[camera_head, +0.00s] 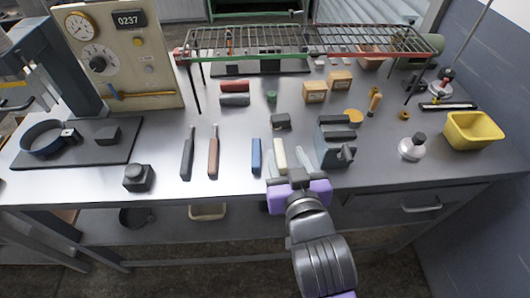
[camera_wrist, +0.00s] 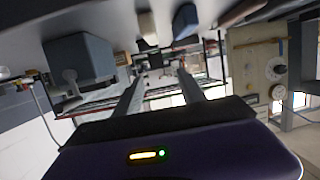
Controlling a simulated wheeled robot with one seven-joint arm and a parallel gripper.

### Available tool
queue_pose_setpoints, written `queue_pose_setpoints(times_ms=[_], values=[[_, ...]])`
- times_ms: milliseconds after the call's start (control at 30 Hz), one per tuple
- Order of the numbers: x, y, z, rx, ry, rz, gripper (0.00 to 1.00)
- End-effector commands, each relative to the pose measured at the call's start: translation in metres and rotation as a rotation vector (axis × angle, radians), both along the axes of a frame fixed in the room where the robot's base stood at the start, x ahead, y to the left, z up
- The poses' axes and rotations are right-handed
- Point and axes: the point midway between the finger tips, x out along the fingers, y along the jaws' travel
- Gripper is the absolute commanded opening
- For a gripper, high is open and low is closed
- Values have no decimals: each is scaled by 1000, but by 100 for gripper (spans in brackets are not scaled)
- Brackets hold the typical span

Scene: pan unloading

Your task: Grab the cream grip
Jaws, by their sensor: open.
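The cream grip (camera_head: 280,154) lies on the grey metal table near its front edge, between the blue grip (camera_head: 256,155) and a dark vise-like block (camera_head: 334,143). My gripper (camera_head: 288,168) is at the table's front edge, right by the near end of the cream grip. In the wrist view, which is tilted, my gripper (camera_wrist: 160,76) has its two fingers apart with nothing between them. The cream grip (camera_wrist: 148,27) shows there above the fingertips, outside the gap, with the blue grip (camera_wrist: 185,19) to its right. Whether a finger touches the cream grip cannot be told.
A brown-handled tool (camera_head: 213,152) and a dark-handled tool (camera_head: 187,155) lie to the left. A dark block (camera_head: 281,122) sits behind the cream grip. A wire rack (camera_head: 300,41) stands over the back. A yellow bin (camera_head: 473,131) is at the right.

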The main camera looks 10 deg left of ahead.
Motion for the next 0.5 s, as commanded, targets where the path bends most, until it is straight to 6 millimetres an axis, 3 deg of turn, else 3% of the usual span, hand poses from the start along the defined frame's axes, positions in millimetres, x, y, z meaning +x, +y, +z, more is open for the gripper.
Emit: queue_pose_setpoints(times_ms=[33, 100, 233, 500], values=[[-2, -3, -14, -16, 43, -11, 47], [-4, -7, -25, -28, 82, -22, 47], [-3, -8, -33, -34, 114, -31, 47], [19, -1, -44, -32, 115, -32, 47]])
